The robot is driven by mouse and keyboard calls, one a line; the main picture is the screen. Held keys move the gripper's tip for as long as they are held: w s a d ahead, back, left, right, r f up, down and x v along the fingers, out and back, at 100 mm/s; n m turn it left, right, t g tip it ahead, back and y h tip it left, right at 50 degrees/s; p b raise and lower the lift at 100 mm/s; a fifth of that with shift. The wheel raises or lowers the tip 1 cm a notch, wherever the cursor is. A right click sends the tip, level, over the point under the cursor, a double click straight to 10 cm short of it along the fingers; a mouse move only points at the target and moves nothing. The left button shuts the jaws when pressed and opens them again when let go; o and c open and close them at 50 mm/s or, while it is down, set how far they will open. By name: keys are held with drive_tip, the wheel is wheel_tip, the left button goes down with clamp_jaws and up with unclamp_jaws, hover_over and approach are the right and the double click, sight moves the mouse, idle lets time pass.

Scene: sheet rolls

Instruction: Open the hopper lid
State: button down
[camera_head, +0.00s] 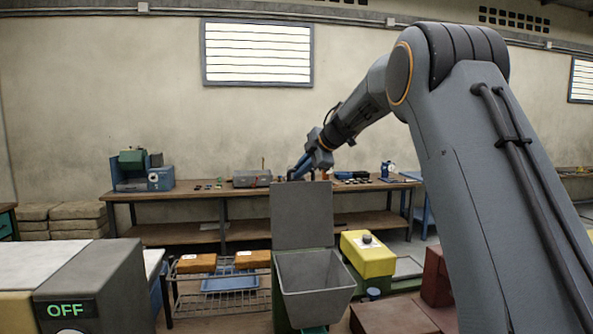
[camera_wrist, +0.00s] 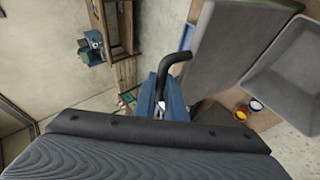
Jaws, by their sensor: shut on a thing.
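The hopper (camera_head: 314,283) is a grey open-topped bin on a green stand in the head view. Its flat grey lid (camera_head: 302,215) stands about upright at the back edge, leaving the bin's mouth uncovered. My gripper (camera_head: 297,172) is at the lid's top edge. In the wrist view, my gripper (camera_wrist: 162,98) is shut on the dark bent lid handle (camera_wrist: 180,65). The lid (camera_wrist: 236,42) also shows there, with the hopper bin (camera_wrist: 290,65) to its right. The bin looks empty from what shows of its inside.
A long workbench (camera_head: 160,194) with tools stands behind the hopper. A yellow box (camera_head: 368,258) stands right of the hopper, and a wire rack (camera_head: 222,296) with orange boxes stands left. A grey box marked OFF (camera_head: 92,283) is at the front left.

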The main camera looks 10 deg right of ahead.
drive_tip(key=shift+w+d+f, duration=0.1)
drive_tip(key=shift+d+f, duration=0.05)
drive_tip(key=shift+d, duration=0.25)
drive_tip(key=c, duration=1.8)
unclamp_jaws()
drive_tip(key=shift+d, duration=0.2)
drive_tip(key=shift+a, duration=0.4)
drive_tip(key=b+v, duration=0.3)
drive_tip(key=v, duration=0.5)
drive_tip(key=shift+w, duration=0.1)
